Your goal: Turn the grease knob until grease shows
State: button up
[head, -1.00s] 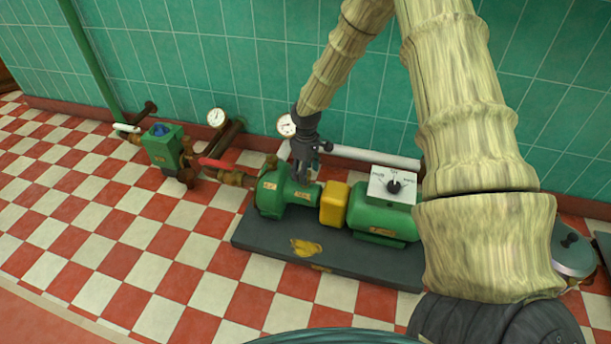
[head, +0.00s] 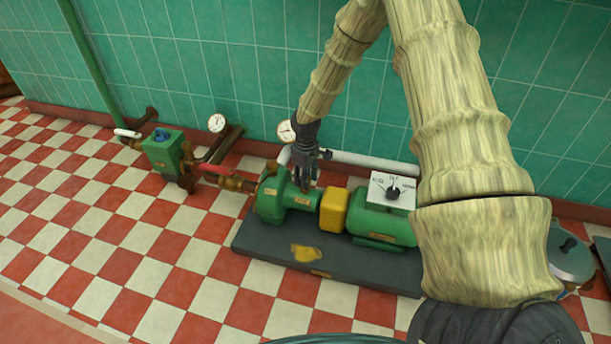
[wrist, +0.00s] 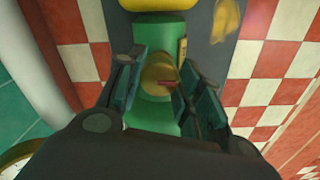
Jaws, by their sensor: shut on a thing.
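The green pump (head: 285,198) stands on a dark base plate (head: 265,249). My gripper (head: 305,185) reaches down from above onto the pump's neck, beside the yellow guard (head: 333,209). In the head view the knob is hidden by my gripper. I cannot make out fresh grease at the knob.
A green motor with a dial box (head: 393,190) is right of the guard. A white pipe (head: 372,164) and a gauge (head: 286,132) are behind, by the tiled wall. A red-handled valve (head: 217,168) is at left. A yellow patch (head: 306,253) marks the plate. The checkered floor in front is clear.

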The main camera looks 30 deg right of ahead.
jog(key=m+p, duration=0.1)
jog(key=p, duration=0.1)
jog(key=m+p, duration=0.1)
jog(key=p, duration=0.1)
jog(key=shift+r, duration=0.35)
jog(key=m+p, duration=0.4)
jog(key=p, duration=0.2)
jog(key=m+p, duration=0.6)
jog(key=shift+a+f+m, duration=0.1)
jog(key=shift+f+m, duration=0.05)
jog(key=shift+m, duration=0.15)
jog(key=m+p, duration=0.3)
jog(key=m, duration=0.3)
jog(key=shift+f, duration=0.1)
jog(key=m+p, duration=0.1)
jog(key=m, duration=0.2)
jog(key=shift+m+p, duration=0.35)
jog(key=shift+m, duration=0.05)
jog(key=shift+f+m+p, duration=0.1)
jog(key=shift+m+p, duration=0.25)
jog(key=shift+m, duration=1.25)
jog(key=o, duration=1)
jog(key=shift+o, duration=0.2)
